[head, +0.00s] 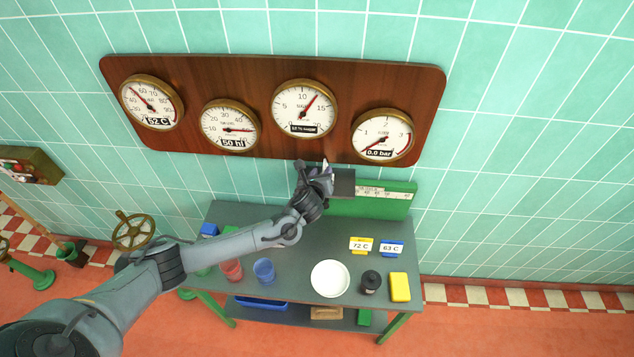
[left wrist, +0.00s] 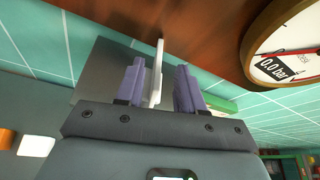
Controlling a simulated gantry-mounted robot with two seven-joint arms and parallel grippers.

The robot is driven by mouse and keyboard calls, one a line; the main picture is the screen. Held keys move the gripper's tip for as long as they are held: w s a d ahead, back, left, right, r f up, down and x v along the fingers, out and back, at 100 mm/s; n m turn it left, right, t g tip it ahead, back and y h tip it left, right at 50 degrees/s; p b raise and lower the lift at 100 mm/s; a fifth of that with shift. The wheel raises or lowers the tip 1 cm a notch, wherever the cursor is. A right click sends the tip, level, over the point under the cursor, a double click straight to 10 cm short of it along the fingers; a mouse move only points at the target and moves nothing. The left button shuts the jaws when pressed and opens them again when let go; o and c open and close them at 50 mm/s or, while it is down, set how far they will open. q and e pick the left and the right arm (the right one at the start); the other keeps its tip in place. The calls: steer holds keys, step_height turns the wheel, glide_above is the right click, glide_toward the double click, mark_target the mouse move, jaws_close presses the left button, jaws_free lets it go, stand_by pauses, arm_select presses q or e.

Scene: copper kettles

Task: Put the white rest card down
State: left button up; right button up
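My left gripper (head: 318,178) is in front of the wall, just under the wooden gauge board. In the left wrist view its two purple fingers (left wrist: 160,85) stand apart. The white card (left wrist: 157,72) is between them, seen nearly edge-on. It lies close to the left finger, with a gap showing on the right finger's side. In the head view only a small white tip of the card (head: 325,163) shows at the fingers. A dark grey plate (head: 344,184) is just right of the gripper; whether the card touches it is unclear. My right gripper is not in view.
The gauge board (head: 250,152) hangs close above the gripper. Below, the grey table (head: 315,245) carries a yellow card (head: 361,245), a blue card (head: 391,247), a white plate (head: 330,279), cups and a yellow block (head: 399,287). A green rule board (head: 385,200) stands behind.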

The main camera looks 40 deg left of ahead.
arm_select(q)
steer(key=s+d+f+n+g+h, duration=0.2)
steer(key=s+d+n, duration=0.3)
steer(key=s+d, duration=0.4)
steer(key=s+d+f+n+g+h, duration=0.2)
steer(key=s+d+f+n+h, duration=0.15)
steer(key=s+d, duration=0.6)
steer(key=s+r+n+g, duration=0.2)
steer(key=s+n+g, duration=0.2)
steer(key=s+n, duration=1.2)
steer(key=s+d+h, duration=0.1)
steer(key=s, duration=0.3)
steer(key=shift+r+g, duration=0.3)
steer(key=shift+r, duration=0.1)
steer(key=shift+w, duration=0.1)
